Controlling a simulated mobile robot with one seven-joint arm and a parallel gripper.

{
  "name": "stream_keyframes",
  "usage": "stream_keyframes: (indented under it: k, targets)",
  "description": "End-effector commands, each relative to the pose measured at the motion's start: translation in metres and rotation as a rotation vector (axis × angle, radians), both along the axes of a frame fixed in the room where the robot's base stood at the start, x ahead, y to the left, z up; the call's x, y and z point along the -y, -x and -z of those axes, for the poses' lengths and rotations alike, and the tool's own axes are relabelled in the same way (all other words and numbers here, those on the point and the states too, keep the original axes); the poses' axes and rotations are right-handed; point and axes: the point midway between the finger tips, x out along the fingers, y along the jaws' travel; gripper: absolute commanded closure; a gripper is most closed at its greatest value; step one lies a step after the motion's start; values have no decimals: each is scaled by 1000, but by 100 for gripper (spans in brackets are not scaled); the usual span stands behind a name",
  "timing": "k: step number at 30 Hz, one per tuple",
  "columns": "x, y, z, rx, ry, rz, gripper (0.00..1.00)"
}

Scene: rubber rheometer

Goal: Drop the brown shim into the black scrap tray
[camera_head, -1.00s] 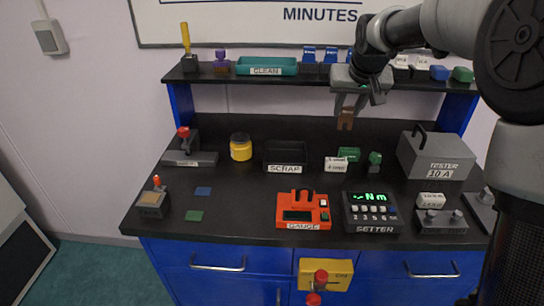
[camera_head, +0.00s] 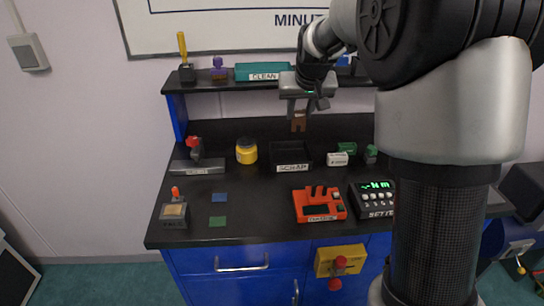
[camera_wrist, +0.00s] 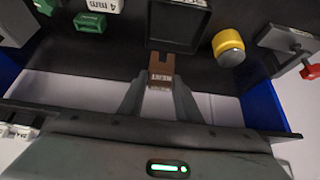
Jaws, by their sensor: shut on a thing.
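My gripper (camera_head: 299,112) is shut on the brown shim (camera_head: 298,123), which hangs below the fingertips. In the wrist view the shim (camera_wrist: 161,70) sits between the two fingers, with lettering on its face. The black scrap tray (camera_head: 291,158) stands on the bench with a label reading SCRAP on its front. In the head view the shim is held above and behind the tray, clear of it. In the wrist view the tray (camera_wrist: 180,20) shows at the top, just beyond the shim.
A yellow jar (camera_head: 246,152) stands left of the tray. A white block (camera_head: 338,159) and green blocks (camera_head: 346,148) stand to its right. A red gauge (camera_head: 320,205) is in front. The shelf (camera_head: 225,84) runs behind, with a teal CLEAN tray (camera_head: 262,72) on it.

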Motion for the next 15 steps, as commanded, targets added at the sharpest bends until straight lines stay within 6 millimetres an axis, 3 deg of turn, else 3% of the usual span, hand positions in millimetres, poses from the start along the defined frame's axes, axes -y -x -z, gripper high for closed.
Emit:
stream_keyframes:
  k: [8,15]
  targets:
    - [4,0,9,1,0,7,92]
    - [4,1,36,-1,-1,7,92]
